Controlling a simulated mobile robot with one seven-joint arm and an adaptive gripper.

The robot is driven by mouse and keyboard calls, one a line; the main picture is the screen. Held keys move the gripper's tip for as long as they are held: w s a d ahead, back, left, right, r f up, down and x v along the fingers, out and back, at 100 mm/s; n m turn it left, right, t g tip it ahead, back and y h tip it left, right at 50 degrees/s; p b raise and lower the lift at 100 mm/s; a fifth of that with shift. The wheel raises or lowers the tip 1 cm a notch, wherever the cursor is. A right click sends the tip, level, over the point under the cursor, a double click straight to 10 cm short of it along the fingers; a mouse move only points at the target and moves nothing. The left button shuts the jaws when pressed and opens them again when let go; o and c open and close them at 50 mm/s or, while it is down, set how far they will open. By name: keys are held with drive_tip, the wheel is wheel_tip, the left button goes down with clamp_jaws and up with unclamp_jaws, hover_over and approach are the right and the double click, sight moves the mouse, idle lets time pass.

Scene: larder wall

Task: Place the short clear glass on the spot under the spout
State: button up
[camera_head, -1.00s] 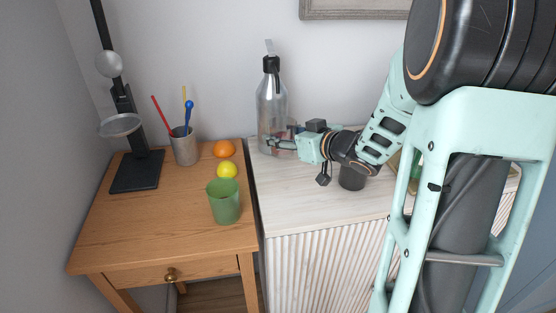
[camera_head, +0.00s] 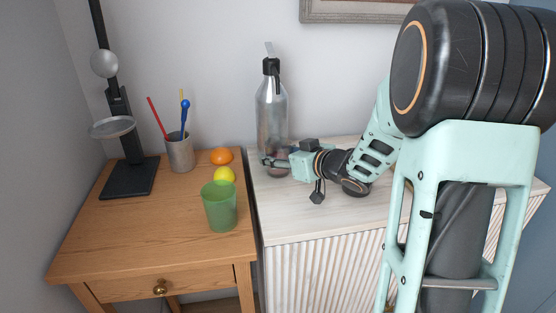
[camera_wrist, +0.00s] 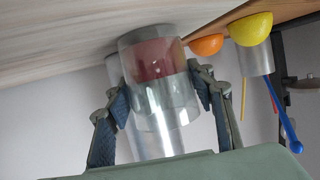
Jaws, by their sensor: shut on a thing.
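My gripper (camera_wrist: 160,95) is shut on a short clear glass (camera_wrist: 165,105), one finger on each side. The glass has a reddish zone in its lower part in the wrist view, which shows the scene upside down. Its base is close to the pale cabinet top; I cannot tell whether it touches. In the head view my gripper (camera_head: 275,163) is in front of the foot of a silver siphon bottle (camera_head: 271,112), and the glass is largely hidden there. The bottle has a black head with a spout (camera_head: 277,82) pointing down at its right. The spot itself cannot be made out.
A wooden table (camera_head: 120,225) to the left holds a green cup (camera_head: 219,208), a lemon (camera_head: 225,175), an orange (camera_head: 221,156), a metal cup with stirrers (camera_head: 180,155) and a black stand (camera_head: 130,178). The pale cabinet top (camera_head: 295,215) is clear in front.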

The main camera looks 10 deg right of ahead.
drive_tip(key=shift+r, duration=0.1)
drive_tip(key=o, duration=1.6)
drive_tip(key=shift+o, duration=0.2)
drive_tip(key=shift+s+d+r, duration=0.15)
drive_tip(key=shift+s, duration=0.1)
drive_tip(key=p+v, duration=0.3)
drive_tip(key=v, duration=0.8)
drive_tip(key=shift+s, duration=0.2)
